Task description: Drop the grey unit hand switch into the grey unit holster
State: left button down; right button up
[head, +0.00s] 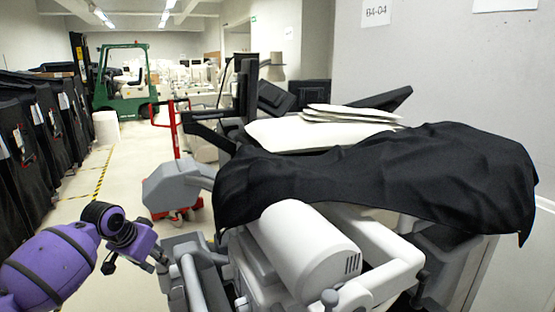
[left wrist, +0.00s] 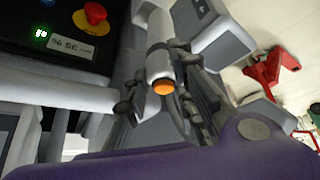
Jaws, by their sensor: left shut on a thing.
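The hand switch (left wrist: 160,62) is a pale cylinder with an orange button (left wrist: 163,87) on its end, seen in the left wrist view. My left gripper (left wrist: 165,98) is shut on it, with one dark finger on either side. In the head view my left gripper (head: 158,258) is small and dark, beside the left side of the grey unit (head: 195,262); the switch cannot be made out there. I cannot pick out the holster for certain in either view. My right gripper is in neither view.
A black cover (head: 380,175) drapes over the white and grey machine. A control panel with a red knob (left wrist: 95,12) and green display is close by. A red stand (head: 176,130) and a green forklift (head: 125,80) are behind. Open floor lies to the left.

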pick_arm(q)
jog(key=shift+w+r, duration=0.1)
jog(key=shift+r, duration=0.1)
jog(key=c, duration=1.5)
grip_release()
jog(key=shift+c, duration=0.2)
jog(key=shift+o, duration=0.7)
jog(key=v, duration=1.2)
